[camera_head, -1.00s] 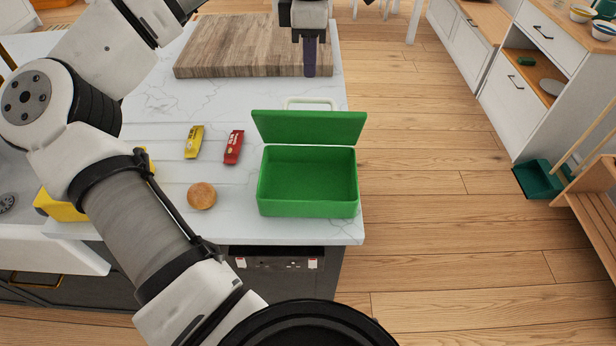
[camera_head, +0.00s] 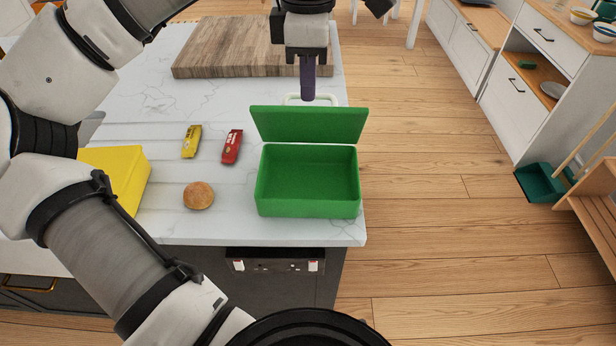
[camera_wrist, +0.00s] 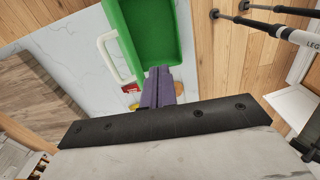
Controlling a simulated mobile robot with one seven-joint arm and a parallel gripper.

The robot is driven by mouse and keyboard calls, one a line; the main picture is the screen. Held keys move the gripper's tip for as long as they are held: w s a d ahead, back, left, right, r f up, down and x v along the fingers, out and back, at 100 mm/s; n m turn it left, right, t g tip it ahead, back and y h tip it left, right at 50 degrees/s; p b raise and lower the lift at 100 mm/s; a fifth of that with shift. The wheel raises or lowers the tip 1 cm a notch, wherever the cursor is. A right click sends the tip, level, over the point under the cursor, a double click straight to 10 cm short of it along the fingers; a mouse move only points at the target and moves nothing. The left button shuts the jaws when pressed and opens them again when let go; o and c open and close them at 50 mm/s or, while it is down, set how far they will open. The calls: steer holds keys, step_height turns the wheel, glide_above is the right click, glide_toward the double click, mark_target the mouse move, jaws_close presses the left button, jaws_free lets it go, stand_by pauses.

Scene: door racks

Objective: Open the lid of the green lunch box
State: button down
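The green lunch box (camera_head: 308,210) stands on the counter. Its lid (camera_head: 308,125) is raised and leans back at the far side, and the empty inside shows. A white handle (camera_head: 300,100) shows behind the lid's top edge. In the wrist view the green box (camera_wrist: 150,30) and the white handle (camera_wrist: 112,58) show at the top, partly cut off. My gripper (camera_head: 308,97) points down just behind the lid, near the handle. In the wrist view its purple fingers (camera_wrist: 158,75) are together with nothing seen between them. I cannot tell whether they touch the lid.
A yellow packet (camera_head: 191,141), a red packet (camera_head: 232,147) and a round bun (camera_head: 198,195) lie left of the box. A yellow block (camera_head: 120,175) is farther left. A wooden board (camera_head: 235,50) lies at the back. The counter's right edge is close to the box.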

step_height(320, 180, down, 8)
steer(key=s+b, duration=0.1)
steer(key=b, duration=0.5)
steer(key=shift+r, duration=0.25)
stand_by(0.5)
steer(key=shift+w+d+p, duration=0.2)
steer(key=shift+w+p, duration=1.55)
steer(key=shift+w, duration=3.65)
steer(key=shift+s+r, duration=0.1)
steer(key=shift+s+a+r+p, duration=0.1)
steer(key=shift+s+r+p, duration=0.5)
steer(key=shift+r, duration=0.4)
steer(key=shift+s+d+r+p, duration=0.1)
steer(key=shift+s+r+p, duration=0.35)
steer(key=shift+s+r, duration=0.4)
steer(key=shift+s+a+r+p, duration=0.1)
steer(key=shift+s+r+p, duration=0.4)
steer(key=shift+r, duration=0.6)
steer(key=shift+f, duration=0.1)
